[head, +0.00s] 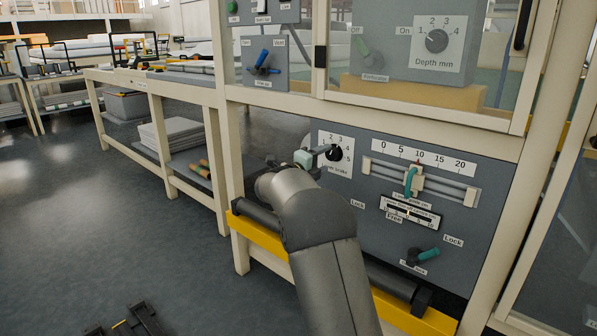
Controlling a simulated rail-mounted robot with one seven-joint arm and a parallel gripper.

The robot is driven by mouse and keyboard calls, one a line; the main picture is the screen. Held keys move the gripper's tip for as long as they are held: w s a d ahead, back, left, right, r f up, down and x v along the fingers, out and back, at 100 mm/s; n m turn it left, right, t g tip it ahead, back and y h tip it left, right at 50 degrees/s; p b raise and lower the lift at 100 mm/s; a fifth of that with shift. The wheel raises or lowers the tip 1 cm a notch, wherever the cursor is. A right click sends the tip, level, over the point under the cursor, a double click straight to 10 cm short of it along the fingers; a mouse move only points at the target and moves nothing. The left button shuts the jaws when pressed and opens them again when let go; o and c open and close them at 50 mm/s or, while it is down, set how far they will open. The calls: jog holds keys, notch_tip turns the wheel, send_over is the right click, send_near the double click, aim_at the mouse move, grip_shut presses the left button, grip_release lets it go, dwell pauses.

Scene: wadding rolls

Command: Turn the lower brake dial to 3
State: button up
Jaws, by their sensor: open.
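The brake dial (338,154) is a black knob on a white plate (344,140) on the grey lower panel. Numbers up to 5 run around it, and the label below ends in "brake", its start hidden by my arm. My gripper (328,151) is at the dial, with its fingers reaching from the left to the knob. The fingers are open. Whether they touch the knob or sit around it, I cannot tell. The setting the dial points to is not clear.
Right of the dial are a 0–20 slider (411,182) with a teal handle and a teal lock lever (428,253). Above, behind a framed window, is the Depth mm dial (436,41). A yellow rail (258,236) runs below. Open floor (90,220) lies left.

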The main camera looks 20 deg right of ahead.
jog(key=r+p+v, duration=0.1)
jog(key=p+v, duration=0.1)
jog(key=v, duration=1.2)
jog(key=shift+a+f+p, duration=0.2)
jog(key=shift+f+p, duration=0.15)
jog(key=shift+r, duration=0.1)
jog(key=a+r+n+t+y+p, duration=0.45)
jog(key=r+n+y+p, duration=0.25)
jog(key=r+n+p, duration=0.4)
jog(key=s+a+r+n+y+p, duration=0.4)
jog(key=a+r+n+y+p, duration=0.1)
jog(key=r+n+y+p, duration=0.15)
jog(key=s+r+n+g+y+p, duration=0.1)
jog(key=s+n+g+p, duration=0.6)
jog(key=s, duration=1.2)
jog(key=s+d+r+n+g+y+p, duration=0.1)
jog(key=s+n+g+p, duration=0.5)
jog(key=s, duration=1.3)
jog(key=n+p, duration=0.1)
jog(key=p, duration=0.2)
jog(key=shift+d+r+n+g+y, duration=0.2)
jog(key=shift+d+n+g+y, duration=0.15)
jog(key=shift+s, duration=0.1)
